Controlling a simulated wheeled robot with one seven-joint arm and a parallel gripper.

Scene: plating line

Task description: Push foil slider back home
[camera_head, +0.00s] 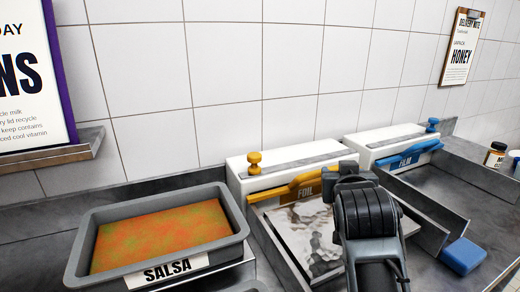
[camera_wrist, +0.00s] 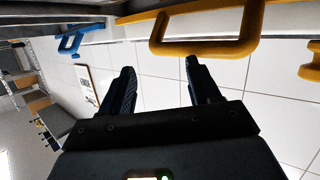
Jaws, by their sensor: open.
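The yellow foil slider (camera_head: 295,188), labelled FOIL, lies along the front of the left white dispenser (camera_head: 238,176) in the head view. My gripper blocks its right end there. In the wrist view its yellow looped handle (camera_wrist: 205,50) spans the top, just beyond the fingertips. My gripper (camera_wrist: 160,68) is open, with nothing between its two dark fingers. The right finger's tip is close to the handle; I cannot tell whether they touch. In the head view, my wrist hides the fingertips. A sheet of crumpled foil (camera_head: 305,235) lies in front of the slider, partly behind my arm.
A grey salsa tray (camera_head: 222,195) stands at the left. The film dispenser with its blue slider (camera_head: 408,160) is at the right, with a blue block (camera_head: 463,256) before it. Jars (camera_head: 495,155) stand at the far right. A tiled wall (camera_head: 230,90) closes the back.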

